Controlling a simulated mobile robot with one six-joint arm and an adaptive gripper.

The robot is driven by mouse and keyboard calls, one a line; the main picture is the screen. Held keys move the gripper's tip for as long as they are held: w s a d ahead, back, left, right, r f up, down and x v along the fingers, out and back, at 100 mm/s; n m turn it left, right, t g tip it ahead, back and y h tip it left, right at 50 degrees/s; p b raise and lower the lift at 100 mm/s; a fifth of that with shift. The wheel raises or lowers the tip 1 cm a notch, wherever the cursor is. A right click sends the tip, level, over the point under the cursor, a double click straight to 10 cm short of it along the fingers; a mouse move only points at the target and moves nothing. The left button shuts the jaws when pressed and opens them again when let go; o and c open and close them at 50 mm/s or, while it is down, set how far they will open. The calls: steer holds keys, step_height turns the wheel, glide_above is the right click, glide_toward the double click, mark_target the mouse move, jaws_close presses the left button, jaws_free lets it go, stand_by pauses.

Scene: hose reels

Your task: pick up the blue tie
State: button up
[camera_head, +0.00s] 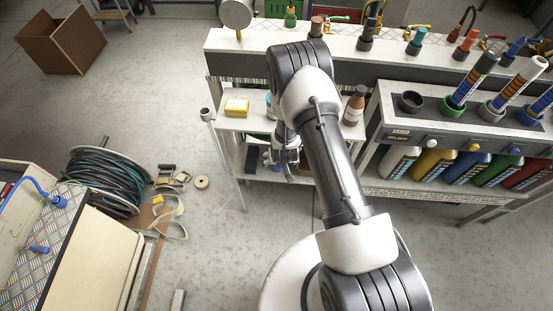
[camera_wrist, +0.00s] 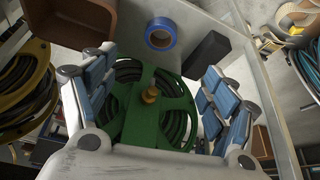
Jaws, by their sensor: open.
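A blue ring-shaped roll (camera_wrist: 161,34) lies on a grey shelf surface in the wrist view, beyond a green hose reel (camera_wrist: 150,104). It is the clearest blue loop in view; I cannot tell for certain that it is the blue tie. My gripper (camera_wrist: 157,72) is open, its blue-padded fingers on either side of the green reel in the picture. Nothing is held between them. The roll appears past the fingertips, apart from them.
A black block (camera_wrist: 206,54) lies right of the roll. A yellow reel (camera_wrist: 30,90) stands at left in the wrist view. In the head view, a shelf unit (camera_head: 237,124) holds bottles; a hose reel (camera_head: 105,180) and loose straps lie on the floor. Open floor lies between.

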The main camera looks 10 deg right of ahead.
steer(key=b+x, duration=0.4)
steer(key=x, duration=0.7)
steer(key=shift+s+f, duration=0.1)
steer(key=shift+f, duration=0.1)
steer(key=shift+w+b+x, duration=0.15)
steer(key=shift+b+x, duration=0.75)
steer(key=shift+x, duration=0.6)
steer(key=shift+w+b+x, duration=0.15)
steer(key=shift+b+x, duration=0.75)
steer(key=shift+x, duration=0.6)
steer(key=shift+a+r, duration=0.1)
steer(key=shift+r, duration=0.05)
steer(key=shift+c, duration=0.6)
steer(key=c, duration=1)
steer(key=shift+c, duration=0.2)
steer(key=shift+r, duration=0.1)
